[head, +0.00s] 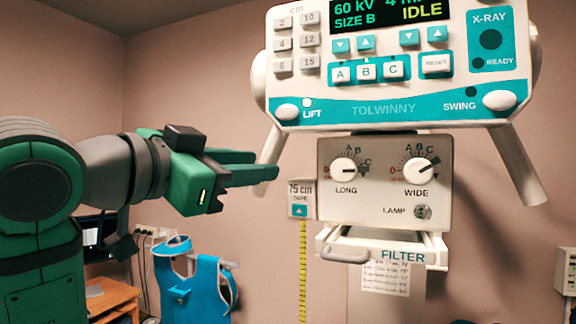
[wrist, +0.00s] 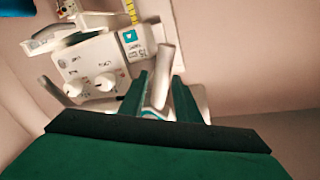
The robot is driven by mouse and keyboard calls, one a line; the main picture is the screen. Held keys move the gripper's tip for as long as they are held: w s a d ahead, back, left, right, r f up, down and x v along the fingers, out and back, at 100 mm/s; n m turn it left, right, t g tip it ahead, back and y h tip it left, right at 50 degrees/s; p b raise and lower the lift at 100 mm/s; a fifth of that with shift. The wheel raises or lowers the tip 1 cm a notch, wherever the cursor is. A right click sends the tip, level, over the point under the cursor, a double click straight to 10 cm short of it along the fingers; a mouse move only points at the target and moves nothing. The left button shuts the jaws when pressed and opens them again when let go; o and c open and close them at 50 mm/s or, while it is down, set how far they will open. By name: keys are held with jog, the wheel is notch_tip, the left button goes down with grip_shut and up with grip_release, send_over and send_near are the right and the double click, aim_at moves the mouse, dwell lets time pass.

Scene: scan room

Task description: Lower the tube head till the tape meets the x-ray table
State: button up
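The tube head (head: 400,100) fills the upper right of the head view, its display reading IDLE. A small round spot by LIFT is white; the one by SWING is dark. White handles slope down from both sides. In the wrist view the handle (wrist: 165,70) stands between the fingers (wrist: 162,90). The yellow tape (head: 303,270) hangs from a housing marked 75 cm (head: 301,198). Its lower end and the x-ray table are out of view.
Below the panel is a box with LONG and WIDE knobs (head: 385,182) and a FILTER tray (head: 383,245). A blue apron (head: 200,285) hangs at the lower left, near a wooden desk (head: 110,297) with a monitor (head: 95,235). A wall box (head: 566,272) is at the right.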

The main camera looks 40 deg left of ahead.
jog(key=w, duration=0.8)
jog(key=shift+w+a, duration=0.15)
jog(key=shift+a, duration=0.1)
jog(key=shift+w, duration=0.1)
